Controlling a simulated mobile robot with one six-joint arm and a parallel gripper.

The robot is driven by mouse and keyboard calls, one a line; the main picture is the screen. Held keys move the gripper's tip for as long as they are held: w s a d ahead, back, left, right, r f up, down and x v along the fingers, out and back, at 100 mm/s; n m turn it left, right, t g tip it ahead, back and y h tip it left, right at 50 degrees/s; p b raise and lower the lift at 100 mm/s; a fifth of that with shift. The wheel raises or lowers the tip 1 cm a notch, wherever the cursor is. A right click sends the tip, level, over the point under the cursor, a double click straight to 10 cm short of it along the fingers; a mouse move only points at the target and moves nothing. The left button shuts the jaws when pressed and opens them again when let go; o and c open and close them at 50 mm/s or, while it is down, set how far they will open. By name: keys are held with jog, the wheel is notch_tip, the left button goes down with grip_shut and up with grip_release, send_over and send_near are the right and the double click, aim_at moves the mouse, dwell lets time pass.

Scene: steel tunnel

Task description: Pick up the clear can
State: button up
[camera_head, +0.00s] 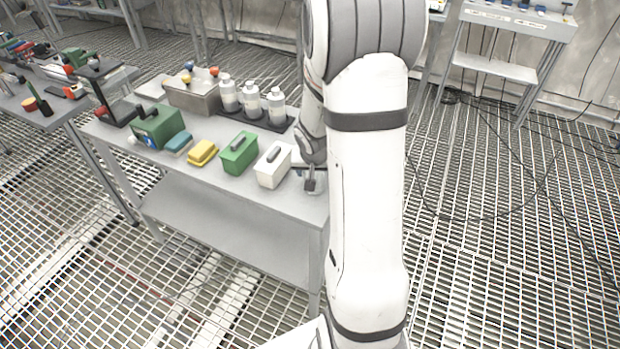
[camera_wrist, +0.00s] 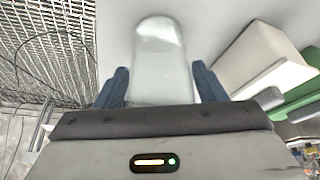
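The clear can (camera_wrist: 160,65) shows in the wrist view as a pale, see-through cylinder with a rounded end, over a light grey surface. My gripper (camera_wrist: 161,82) has its two dark blue fingers on either side of the can. A slim gap seems to show between each finger and the can, so it looks open around it. In the head view my gripper (camera_head: 312,184) is low at the right end of the grey table (camera_head: 235,207), partly behind my arm. I cannot make out the can there.
A white box (camera_head: 273,166) with a grey handle stands just left of my gripper; a green box (camera_head: 239,153) is beyond it. A yellow block (camera_head: 202,152), white bottles in a dark tray (camera_head: 262,122) and a metal box (camera_head: 192,95) are farther left and back.

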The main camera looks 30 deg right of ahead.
jog(key=c, duration=0.7)
